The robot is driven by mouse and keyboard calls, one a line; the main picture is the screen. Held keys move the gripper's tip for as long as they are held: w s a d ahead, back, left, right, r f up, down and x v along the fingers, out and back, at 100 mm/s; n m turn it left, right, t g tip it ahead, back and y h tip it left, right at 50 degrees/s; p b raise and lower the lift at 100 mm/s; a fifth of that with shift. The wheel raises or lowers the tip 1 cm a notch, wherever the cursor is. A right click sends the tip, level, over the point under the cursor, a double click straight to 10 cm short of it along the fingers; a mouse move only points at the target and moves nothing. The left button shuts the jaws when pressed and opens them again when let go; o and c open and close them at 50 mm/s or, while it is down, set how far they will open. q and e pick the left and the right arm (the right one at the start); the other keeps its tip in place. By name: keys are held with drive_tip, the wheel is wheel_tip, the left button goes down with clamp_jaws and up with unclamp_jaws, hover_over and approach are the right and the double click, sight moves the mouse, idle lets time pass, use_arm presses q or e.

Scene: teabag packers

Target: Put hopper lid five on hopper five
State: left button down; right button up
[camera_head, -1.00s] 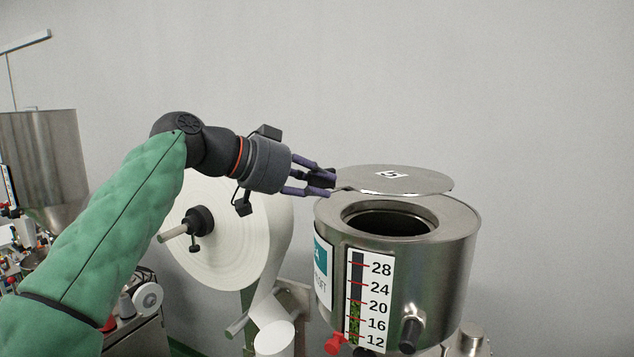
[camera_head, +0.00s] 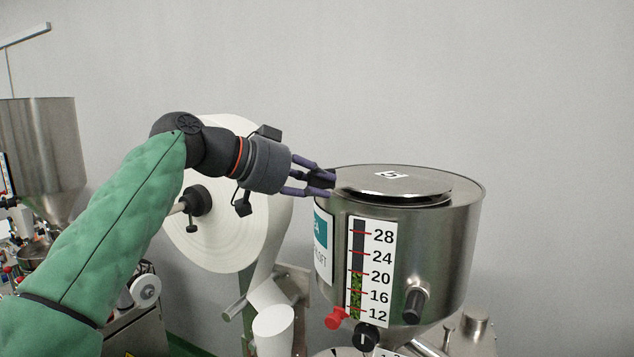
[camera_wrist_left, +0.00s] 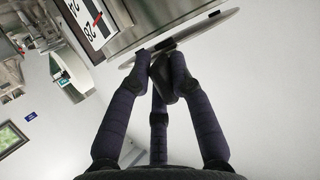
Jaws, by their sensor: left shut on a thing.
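Hopper lid five (camera_head: 410,187) is a flat, round metal disc with a "5" label on top. It lies level over the mouth of hopper five (camera_head: 450,250), a steel cylinder with a level scale on its front. A dark gap shows under the lid's front right edge, and I cannot tell whether the lid touches the rim. The lid hides the opening. My left gripper (camera_head: 328,179) is shut on the lid's left side. In the left wrist view, the fingers (camera_wrist_left: 166,70) meet at the lid's edge (camera_wrist_left: 205,32), close to the hopper (camera_wrist_left: 125,38). My right gripper is not in view.
A large white paper roll (camera_head: 225,235) stands behind my left forearm, left of the hopper. Another hopper (camera_head: 45,150) is at far left. A bare wall is behind.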

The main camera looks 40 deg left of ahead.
use_arm(q)
drive_tip(key=shift+f+b, duration=0.35)
drive_tip(key=shift+b, duration=0.1)
idle(0.3)
drive_tip(key=c, duration=1)
unclamp_jaws()
drive_tip(key=shift+c, duration=0.2)
drive_tip(key=shift+f, duration=0.1)
drive_tip(key=v, duration=1.2)
